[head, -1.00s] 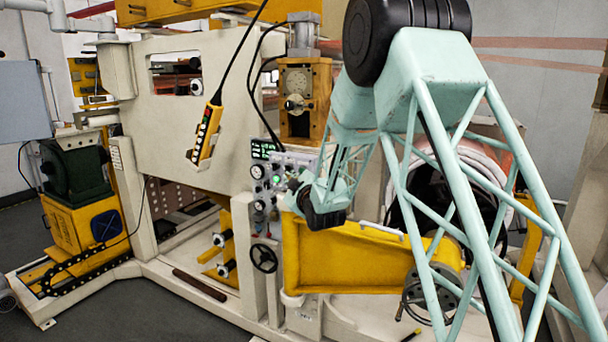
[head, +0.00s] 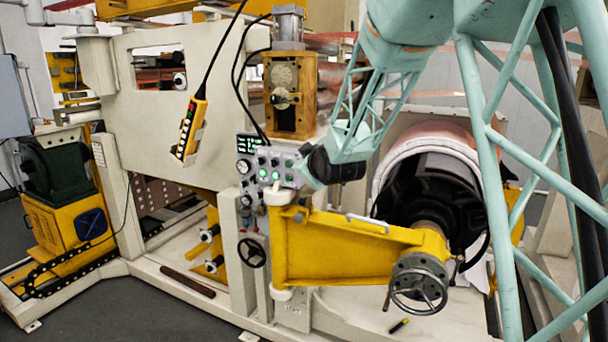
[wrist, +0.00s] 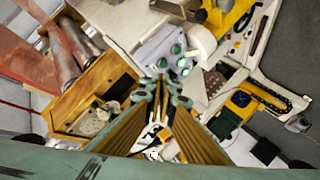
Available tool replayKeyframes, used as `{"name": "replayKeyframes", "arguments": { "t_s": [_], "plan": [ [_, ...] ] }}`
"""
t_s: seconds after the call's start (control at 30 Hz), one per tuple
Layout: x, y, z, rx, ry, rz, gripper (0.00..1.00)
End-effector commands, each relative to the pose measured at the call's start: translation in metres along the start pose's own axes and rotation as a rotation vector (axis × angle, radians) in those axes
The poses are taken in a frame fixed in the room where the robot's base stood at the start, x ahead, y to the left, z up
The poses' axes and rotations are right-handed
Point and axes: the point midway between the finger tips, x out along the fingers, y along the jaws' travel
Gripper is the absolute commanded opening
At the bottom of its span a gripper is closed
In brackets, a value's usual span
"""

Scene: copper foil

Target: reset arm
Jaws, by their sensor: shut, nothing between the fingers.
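My gripper (wrist: 160,92) shows in the wrist view with its fingers shut together and nothing between them. Its fingertips overlap the view of the control panel (wrist: 163,52) with lit green buttons; I cannot tell the gap. In the head view my teal arm comes in from the upper right, and its wrist end is just right of the control panel (head: 265,168). The fingers are not clearly visible there.
A yellow swing arm (head: 340,250) with a handwheel (head: 418,285) stands below my wrist. A copper foil roll (head: 432,142) is behind my arm. A yellow pendant (head: 190,125) hangs at left. Dark floor (head: 120,312) is open at front left.

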Motion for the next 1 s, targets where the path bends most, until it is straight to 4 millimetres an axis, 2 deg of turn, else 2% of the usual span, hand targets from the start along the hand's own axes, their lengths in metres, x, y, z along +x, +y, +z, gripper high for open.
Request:
{"name": "replayKeyframes", "arguments": {
  "t_s": [0.5,1.0],
  "plan": [
    [-0.101,0.026,0.024,0.133,-0.158,-0.047,0.00],
    [-0.208,0.030,0.055,0.267,-0.314,-0.083,0.00]
  ]
}}
